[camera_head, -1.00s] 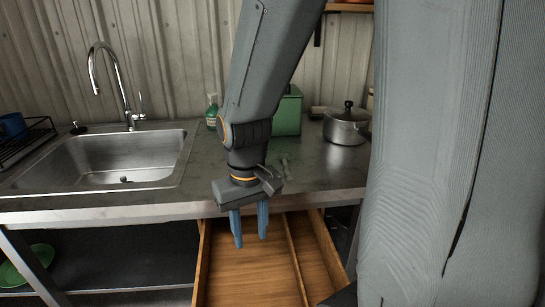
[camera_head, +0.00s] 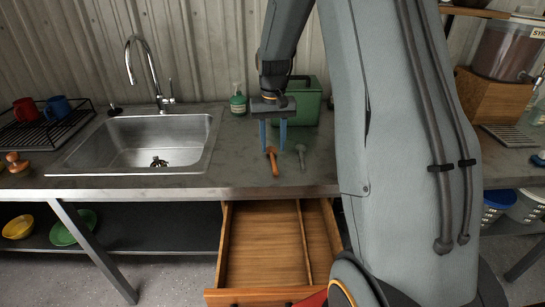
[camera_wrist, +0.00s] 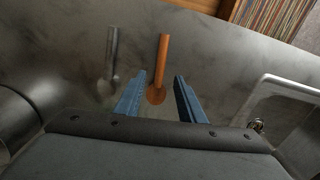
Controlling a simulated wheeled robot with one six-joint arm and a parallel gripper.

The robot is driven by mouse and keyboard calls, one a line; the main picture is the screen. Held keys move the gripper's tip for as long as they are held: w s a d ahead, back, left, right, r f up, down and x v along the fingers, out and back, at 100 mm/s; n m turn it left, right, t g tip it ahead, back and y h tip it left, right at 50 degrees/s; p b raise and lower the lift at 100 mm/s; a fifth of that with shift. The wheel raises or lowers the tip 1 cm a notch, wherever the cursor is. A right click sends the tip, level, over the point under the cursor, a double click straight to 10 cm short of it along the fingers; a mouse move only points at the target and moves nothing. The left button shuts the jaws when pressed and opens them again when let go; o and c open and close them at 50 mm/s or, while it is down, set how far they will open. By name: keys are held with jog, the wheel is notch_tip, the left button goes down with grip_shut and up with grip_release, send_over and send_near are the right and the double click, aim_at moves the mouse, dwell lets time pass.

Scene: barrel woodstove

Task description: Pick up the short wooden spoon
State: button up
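A short orange-brown wooden spoon (camera_head: 272,159) lies on the dark counter, behind the open drawer. It also shows in the wrist view (camera_wrist: 162,68), with its bowl close to my fingers and its handle pointing away. My gripper (camera_head: 273,149) is open above the counter, with its two blue fingers apart. In the wrist view my gripper (camera_wrist: 158,92) has one finger on each side of the spoon's bowl. Nothing is held. Whether the fingertips touch the counter I cannot tell. A grey spoon-like utensil (camera_head: 301,156) lies to the right of the wooden spoon.
An open wooden drawer (camera_head: 262,250) juts out below the counter. A steel sink (camera_head: 150,143) is at left. A green bottle (camera_head: 238,103) and a green box (camera_head: 305,104) stand behind the gripper. Bare counter (camera_head: 235,160) lies left of the spoon.

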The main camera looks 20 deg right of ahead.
aim_at(273, 157)
jog(key=shift+w+f+p, duration=0.1)
jog(key=shift+f+p, duration=0.75)
jog(key=shift+f, duration=1.35)
jog(key=shift+c, duration=0.4)
grip_shut()
